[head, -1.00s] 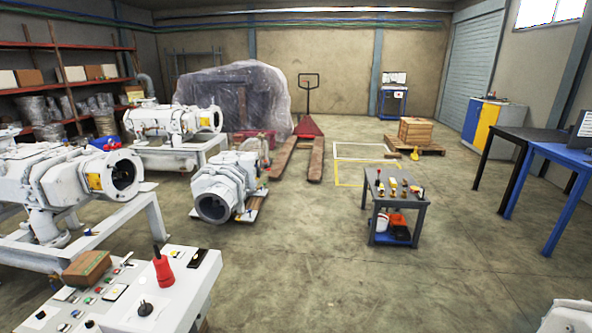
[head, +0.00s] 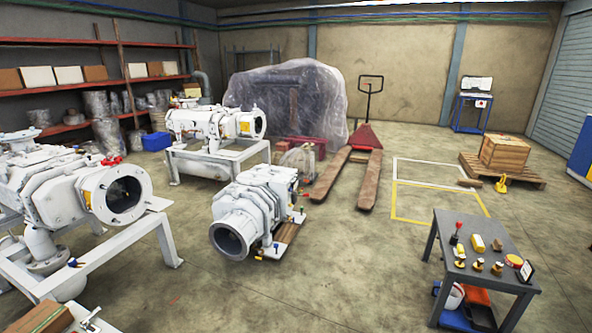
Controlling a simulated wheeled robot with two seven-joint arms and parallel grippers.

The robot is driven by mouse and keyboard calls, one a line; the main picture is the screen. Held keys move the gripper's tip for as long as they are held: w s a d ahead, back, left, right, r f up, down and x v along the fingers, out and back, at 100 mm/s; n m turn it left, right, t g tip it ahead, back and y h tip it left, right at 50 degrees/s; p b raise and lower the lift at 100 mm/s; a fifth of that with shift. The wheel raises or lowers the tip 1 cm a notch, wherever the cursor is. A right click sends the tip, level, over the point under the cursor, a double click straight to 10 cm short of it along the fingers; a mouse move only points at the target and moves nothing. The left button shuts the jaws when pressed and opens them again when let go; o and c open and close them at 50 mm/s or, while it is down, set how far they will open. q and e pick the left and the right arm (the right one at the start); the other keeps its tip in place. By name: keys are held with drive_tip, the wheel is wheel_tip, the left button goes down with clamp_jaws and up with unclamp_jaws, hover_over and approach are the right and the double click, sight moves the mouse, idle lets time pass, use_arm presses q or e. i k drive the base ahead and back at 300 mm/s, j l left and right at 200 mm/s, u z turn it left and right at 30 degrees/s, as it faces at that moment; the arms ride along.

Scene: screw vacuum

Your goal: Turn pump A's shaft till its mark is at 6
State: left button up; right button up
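Three white screw pumps are in the head view, and I cannot tell which is pump A. One pump (head: 75,195) stands on a white frame at the left, with its round open flange facing right. A second pump (head: 205,124) stands on a white frame farther back. A third pump (head: 255,208) sits low on a wooden pallet on the floor, its round flange facing me. No shaft mark or number can be made out at this distance. Neither of my grippers shows in this view.
A grey tool cart (head: 478,262) with small tools and parts stands at the right. A wooden crate (head: 503,152) is at the back right. The floor between the low pump and the cart is clear.

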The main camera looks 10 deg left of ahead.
sight(115, 191)
drive_tip(key=i+u, duration=0.4)
drive_tip(key=i+l+u, duration=0.1)
drive_tip(key=u, duration=0.3)
drive_tip(key=i+l+u, duration=0.25)
drive_tip(key=i+u, duration=0.2)
drive_tip(key=i+l+u, duration=0.2)
drive_tip(key=u, duration=0.2)
drive_tip(key=i+l+u, duration=0.2)
drive_tip(key=l+u, duration=0.2)
drive_tip(key=i+l+z, duration=0.1)
drive_tip(key=i, duration=0.35)
drive_tip(key=i+l, duration=0.25)
drive_tip(key=i, duration=0.2)
drive_tip(key=i+l+z, duration=0.15)
drive_tip(key=i, duration=0.35)
